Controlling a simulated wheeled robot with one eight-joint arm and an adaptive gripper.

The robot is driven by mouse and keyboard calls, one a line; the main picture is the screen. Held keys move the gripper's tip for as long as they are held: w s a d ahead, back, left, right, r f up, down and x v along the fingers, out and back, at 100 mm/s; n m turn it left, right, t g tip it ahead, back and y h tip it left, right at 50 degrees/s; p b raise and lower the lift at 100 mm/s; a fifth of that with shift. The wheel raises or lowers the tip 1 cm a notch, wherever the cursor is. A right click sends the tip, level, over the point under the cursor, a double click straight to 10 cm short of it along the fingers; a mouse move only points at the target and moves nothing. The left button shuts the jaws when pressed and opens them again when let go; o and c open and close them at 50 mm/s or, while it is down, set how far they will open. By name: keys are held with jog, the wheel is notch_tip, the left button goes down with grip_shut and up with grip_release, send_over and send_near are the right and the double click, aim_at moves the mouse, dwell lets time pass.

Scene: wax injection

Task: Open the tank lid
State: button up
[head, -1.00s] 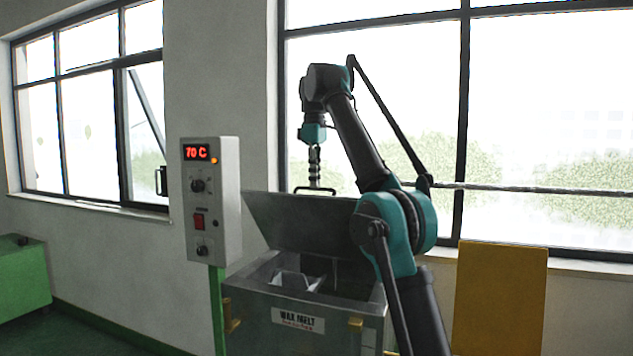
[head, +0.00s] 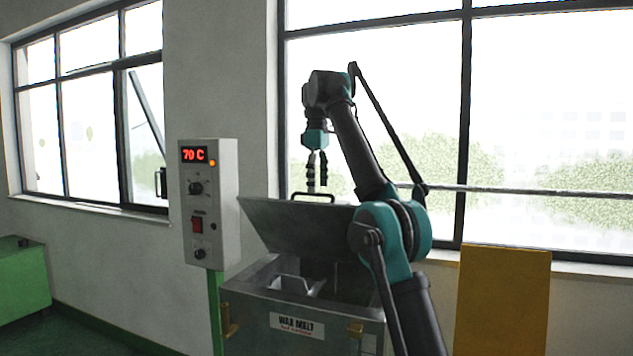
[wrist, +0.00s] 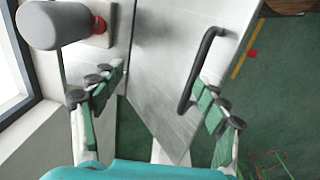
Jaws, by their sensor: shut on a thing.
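The tank lid (head: 290,226) is a grey metal plate, tilted up over the wax melt tank (head: 250,297); part of the tank's inside shows below it. The lid also shows in the wrist view (wrist: 158,75). Its dark bar handle (head: 300,194) stands on the lid's upper edge, and in the wrist view the handle (wrist: 197,68) lies between my fingers, closer to the right one. My gripper (head: 317,188) is just above and at the handle.
A control box (head: 208,205) reading 70 C stands on a green post left of the tank. A yellow panel (head: 503,300) stands at the right. A wall with windows is behind the tank. A green block (head: 22,277) is at the far left.

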jog(key=shift+c, duration=0.9)
jog(key=shift+s, duration=0.15)
